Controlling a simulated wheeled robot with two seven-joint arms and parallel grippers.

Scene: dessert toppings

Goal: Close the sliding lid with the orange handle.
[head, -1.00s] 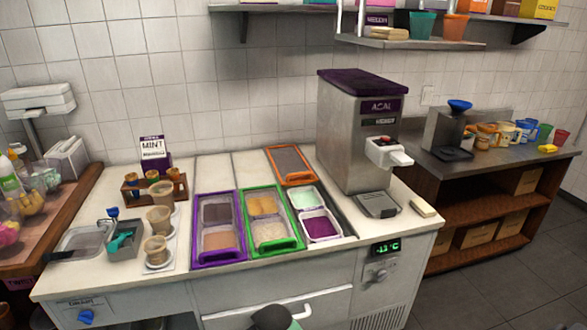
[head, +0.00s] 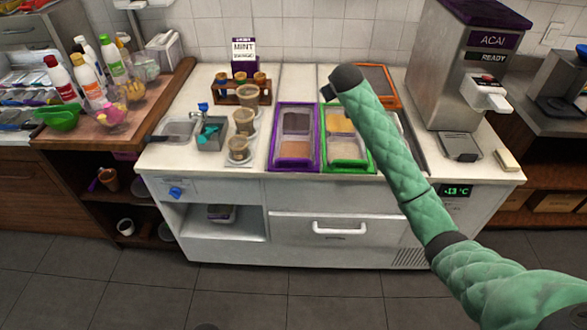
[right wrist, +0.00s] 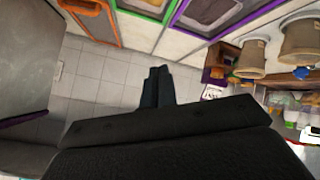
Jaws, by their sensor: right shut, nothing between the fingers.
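The sliding lid with the orange frame (head: 378,84) is a grey panel at the back of the counter. Its near side is partly covered by my right arm, and the tubs in front of it are mostly hidden. In the right wrist view, part of the orange frame (right wrist: 93,20) shows at the top left. My right gripper (right wrist: 157,76) is shut and empty, apart from the frame. In the head view its dark end is raised over the back of the counter, left of the orange lid. My left gripper is not in view.
Purple-framed (head: 275,140) and green-framed (head: 327,160) tub sections lie left of the orange one. Cups (head: 243,122) and a wooden cone rack (head: 263,94) stand further left. The acai machine (head: 455,75) stands close on the right.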

